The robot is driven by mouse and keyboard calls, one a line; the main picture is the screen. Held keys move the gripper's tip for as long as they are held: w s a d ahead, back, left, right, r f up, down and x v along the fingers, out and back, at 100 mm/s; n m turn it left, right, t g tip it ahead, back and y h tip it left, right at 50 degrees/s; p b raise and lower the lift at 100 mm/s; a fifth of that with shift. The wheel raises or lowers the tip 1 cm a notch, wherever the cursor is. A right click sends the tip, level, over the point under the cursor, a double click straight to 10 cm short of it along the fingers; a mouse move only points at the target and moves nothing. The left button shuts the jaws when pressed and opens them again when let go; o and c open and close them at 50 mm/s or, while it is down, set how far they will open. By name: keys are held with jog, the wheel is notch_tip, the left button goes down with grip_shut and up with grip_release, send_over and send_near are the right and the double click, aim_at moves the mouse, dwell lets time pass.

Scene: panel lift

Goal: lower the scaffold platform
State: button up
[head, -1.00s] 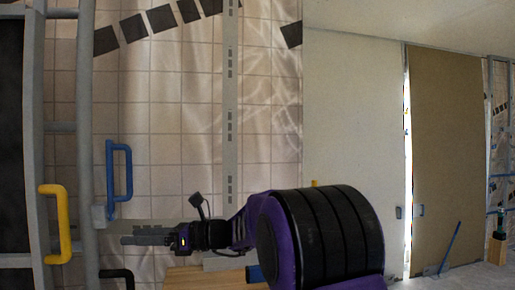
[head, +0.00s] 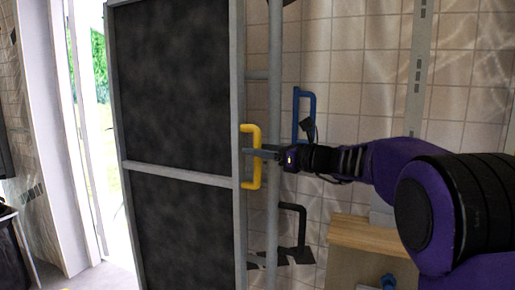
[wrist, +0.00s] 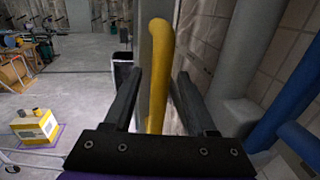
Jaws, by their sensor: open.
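The scaffold platform appears as a tall dark panel (head: 178,85) in a grey frame, standing upright in the head view. A yellow handle (head: 257,177) is fixed to the frame's right side. My gripper (head: 250,153) is level with the middle of this handle, its fingers reaching it from the right. In the wrist view, the yellow handle (wrist: 156,105) stands between the two spread fingers of my gripper (wrist: 158,76). The jaws are open, with a gap visible on each side of the bar. The panel's lower end is out of view.
A blue handle (head: 312,112) and a black handle (head: 301,222) sit right of a grey upright pole (head: 274,90). A wooden surface (head: 370,239) is below my arm. A bright doorway (head: 88,120) is at the left. The wrist view shows a yellow-white box (wrist: 34,127) on the floor.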

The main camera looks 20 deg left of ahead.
jog(key=shift+w+a, duration=0.1)
jog(key=shift+a, duration=0.2)
grip_shut()
dwell(1.3)
